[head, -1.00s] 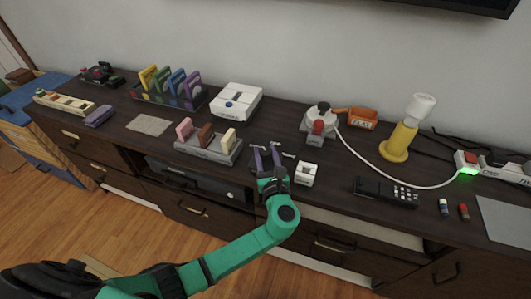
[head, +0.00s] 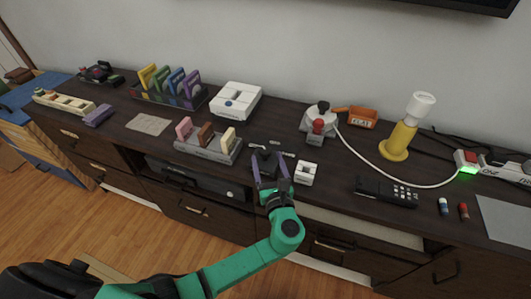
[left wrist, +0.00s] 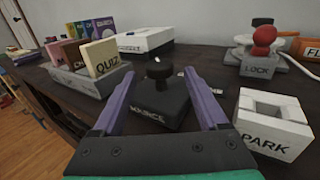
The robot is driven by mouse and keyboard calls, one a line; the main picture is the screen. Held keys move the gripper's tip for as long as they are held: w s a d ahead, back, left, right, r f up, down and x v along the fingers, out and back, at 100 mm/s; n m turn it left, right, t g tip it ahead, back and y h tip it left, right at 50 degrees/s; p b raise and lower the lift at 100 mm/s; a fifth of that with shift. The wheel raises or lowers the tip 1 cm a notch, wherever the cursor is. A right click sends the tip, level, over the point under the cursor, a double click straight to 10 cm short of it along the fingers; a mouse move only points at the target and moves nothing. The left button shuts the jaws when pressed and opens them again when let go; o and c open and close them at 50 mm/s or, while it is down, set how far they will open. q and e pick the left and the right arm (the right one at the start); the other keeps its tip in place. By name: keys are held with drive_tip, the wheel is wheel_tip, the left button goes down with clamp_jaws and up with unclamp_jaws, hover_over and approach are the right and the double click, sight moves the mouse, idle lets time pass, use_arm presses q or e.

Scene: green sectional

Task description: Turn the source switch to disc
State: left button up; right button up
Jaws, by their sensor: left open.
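The source switch (head: 266,160) is a small black box near the front edge of the dark cabinet top. In the left wrist view its front reads SOURCE (left wrist: 150,114), and a round black knob (left wrist: 159,70) with a stem stands on top. My left gripper (head: 268,165) is open, its purple fingers to either side of the switch in the picture. In the left wrist view the gripper (left wrist: 158,80) frames the box and knob, gripping nothing. Small pale markers (head: 276,142) lie around the switch, their lettering too small to read. My right gripper is not in view.
A white PARK block (head: 307,173) stands close right of the gripper. A grey holder (head: 206,152) with several cards, including QUIZ, is to the left. The LOCK unit (head: 314,138) with a red knob is behind right. A black remote (head: 386,191) lies farther right.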

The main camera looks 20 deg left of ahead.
use_arm(q)
drive_tip(key=v, duration=1.1)
